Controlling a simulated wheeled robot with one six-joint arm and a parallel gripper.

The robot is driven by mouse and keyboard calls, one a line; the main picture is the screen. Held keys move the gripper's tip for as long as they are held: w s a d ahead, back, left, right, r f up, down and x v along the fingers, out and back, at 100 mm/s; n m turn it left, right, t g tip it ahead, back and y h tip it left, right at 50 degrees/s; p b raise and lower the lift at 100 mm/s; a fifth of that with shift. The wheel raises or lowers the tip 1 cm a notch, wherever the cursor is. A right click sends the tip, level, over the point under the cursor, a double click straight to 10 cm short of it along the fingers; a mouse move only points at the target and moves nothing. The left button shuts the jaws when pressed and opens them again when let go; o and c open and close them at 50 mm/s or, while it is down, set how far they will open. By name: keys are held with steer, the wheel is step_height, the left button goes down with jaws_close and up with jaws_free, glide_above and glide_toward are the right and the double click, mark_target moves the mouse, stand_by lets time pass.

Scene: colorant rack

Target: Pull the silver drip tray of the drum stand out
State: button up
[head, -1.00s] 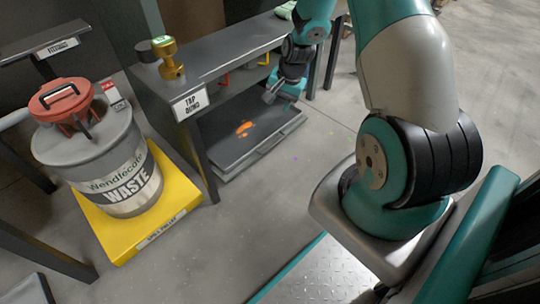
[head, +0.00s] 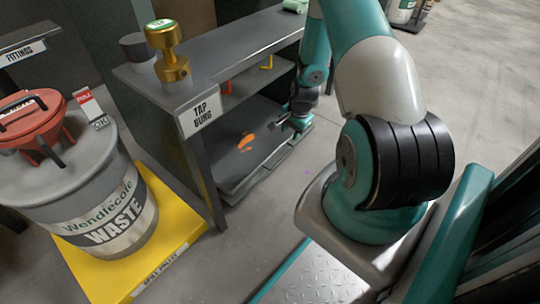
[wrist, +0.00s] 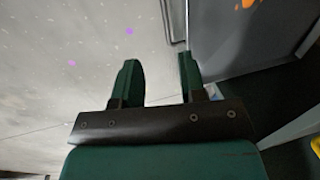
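The silver-grey drip tray (head: 262,168) sits low in the drum stand, with an orange spill on its floor. Its front edge and handle face the open floor. In the wrist view the tray (wrist: 222,48) lies at right, and the thin handle bar (wrist: 167,22) runs along its edge near the top. My gripper (head: 283,124) is at the right part of the tray in the head view. In the wrist view my gripper (wrist: 158,72) is open, with only pale floor visible between its fingers. The handle lies ahead of the right finger; I cannot tell whether they touch.
The drum stand (head: 222,52) has a "TAP BUNG" label and a brass tap (head: 170,62) on top. At left, a waste drum (head: 90,185) with a red lid fitting stands on a yellow pallet (head: 165,262). The floor before the tray is clear.

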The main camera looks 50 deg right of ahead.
mark_target(280, 161)
steer(key=w+f+b, duration=0.1)
steer(key=f+b, duration=0.2)
steer(key=f, duration=0.2)
steer(key=w+f+b, duration=0.1)
steer(key=f+b, duration=0.2)
steer(key=f, duration=0.3)
steer(key=w+f+b, duration=0.2)
steer(key=f+b, duration=0.2)
steer(key=f, duration=0.2)
steer(key=shift+a+f, duration=0.1)
steer(key=shift+a, duration=0.15)
steer(key=shift+s, duration=0.1)
jaws_close()
